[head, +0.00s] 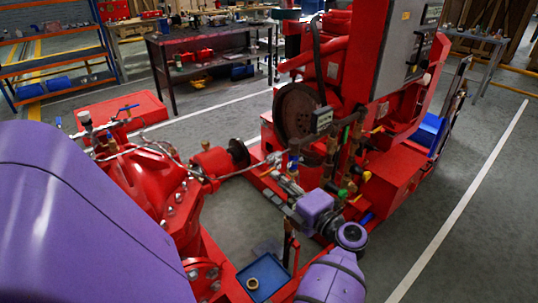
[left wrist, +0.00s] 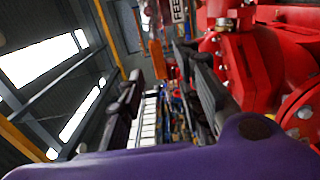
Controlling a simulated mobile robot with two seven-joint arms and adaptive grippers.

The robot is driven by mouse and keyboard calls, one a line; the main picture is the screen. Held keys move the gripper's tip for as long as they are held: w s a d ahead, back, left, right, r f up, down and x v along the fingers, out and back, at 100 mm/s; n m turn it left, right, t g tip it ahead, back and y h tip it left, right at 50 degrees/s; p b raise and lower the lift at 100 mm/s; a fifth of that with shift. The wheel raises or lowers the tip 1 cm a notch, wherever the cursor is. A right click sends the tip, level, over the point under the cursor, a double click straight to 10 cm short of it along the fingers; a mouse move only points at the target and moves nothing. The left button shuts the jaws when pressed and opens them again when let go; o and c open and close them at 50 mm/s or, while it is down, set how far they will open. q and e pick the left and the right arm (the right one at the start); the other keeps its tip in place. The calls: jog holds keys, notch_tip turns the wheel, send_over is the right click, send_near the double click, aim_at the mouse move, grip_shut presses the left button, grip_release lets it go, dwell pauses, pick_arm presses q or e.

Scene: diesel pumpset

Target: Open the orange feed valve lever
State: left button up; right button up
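The orange lever (left wrist: 157,59) hangs near the top middle of the left wrist view, below a dark tag with white letters (left wrist: 178,10). I cannot pick the lever out clearly in the head view. My left gripper (left wrist: 163,72) is open. Its two dark fingers stand apart, and the lever shows beyond and between their tips, with no contact visible.
The red pump (head: 150,185) stands left of the gripper, and red flanged piping (left wrist: 255,65) fills the right of the left wrist view. Brass valves and pipes (head: 333,150) are close behind the gripper. A blue tray (head: 262,270) lies below. Open floor (head: 470,230) lies at right.

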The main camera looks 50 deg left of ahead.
pick_arm(q)
jog(key=d, duration=0.6)
jog(key=shift+s+d, duration=0.15)
jog(key=shift+s, duration=0.1)
